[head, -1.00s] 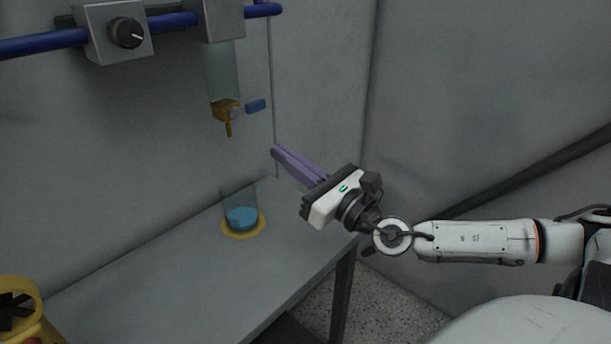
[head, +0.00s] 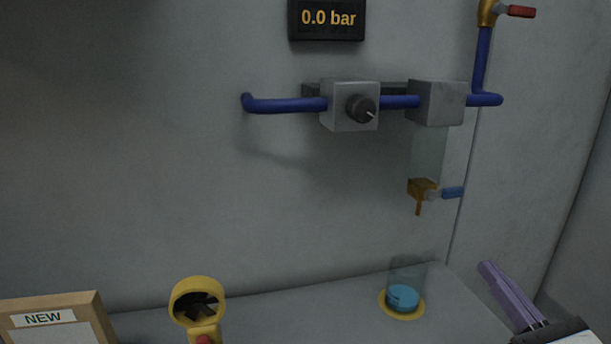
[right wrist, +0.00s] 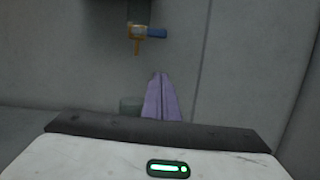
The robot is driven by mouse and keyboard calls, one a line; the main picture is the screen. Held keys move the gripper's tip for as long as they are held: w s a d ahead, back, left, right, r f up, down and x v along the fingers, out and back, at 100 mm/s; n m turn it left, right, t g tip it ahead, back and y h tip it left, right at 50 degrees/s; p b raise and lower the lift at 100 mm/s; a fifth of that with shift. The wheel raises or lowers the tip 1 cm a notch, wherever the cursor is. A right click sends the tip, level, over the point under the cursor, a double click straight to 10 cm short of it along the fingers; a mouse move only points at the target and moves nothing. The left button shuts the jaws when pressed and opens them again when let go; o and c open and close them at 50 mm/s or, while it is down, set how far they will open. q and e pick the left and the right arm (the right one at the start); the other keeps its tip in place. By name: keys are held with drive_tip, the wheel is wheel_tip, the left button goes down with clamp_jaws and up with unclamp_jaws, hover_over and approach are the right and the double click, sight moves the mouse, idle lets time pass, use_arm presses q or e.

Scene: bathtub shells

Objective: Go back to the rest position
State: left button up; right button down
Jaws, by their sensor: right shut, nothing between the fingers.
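My right gripper (head: 487,266) shows at the lower right of the head view, with its purple fingers together and nothing between them. In the right wrist view its fingers (right wrist: 159,76) point ahead toward the wall, shut and empty. It is to the right of a clear cup with blue contents (head: 403,297) on a yellow ring, apart from it. My left gripper is not in view.
A grey bench (head: 300,310) runs along the wall. A yellow round-headed device (head: 198,303) and a wooden box marked NEW (head: 55,318) stand at its left. Blue piping with a knob box (head: 350,105), a 0.0 bar display (head: 327,19) and a red-handled valve (head: 521,12) are on the wall.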

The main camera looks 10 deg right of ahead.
drive_tip(key=s+d+f+m+g+h, duration=0.55)
drive_tip(key=d+f+m+h, duration=0.35)
drive_tip(key=m, duration=0.8)
drive_tip(key=s+a+f+m+g, duration=0.3)
drive_tip(key=s+f+m+g, duration=0.3)
drive_tip(key=f+m, duration=0.3)
drive_tip(key=s+a+f+m+g+y, duration=0.2)
drive_tip(key=s+a+f+m+y, duration=0.1)
drive_tip(key=a, duration=0.4)
drive_tip(key=s+a+f+m+g+y, duration=0.2)
drive_tip(key=s+a+f+y, duration=0.15)
drive_tip(key=a, duration=0.45)
drive_tip(key=s+a+f+m+g+y, duration=0.1)
drive_tip(key=s+a+f+m+y, duration=0.2)
drive_tip(key=a, duration=0.4)
drive_tip(key=w+a+f+t, duration=0.2)
drive_tip(key=f, duration=0.3)
drive_tip(key=w+a+f+t+y, duration=0.1)
drive_tip(key=w+a+f+t, duration=0.1)
drive_tip(key=f, duration=0.3)
drive_tip(key=shift+w+a+f, duration=0.25)
drive_tip(key=shift+a, duration=0.5)
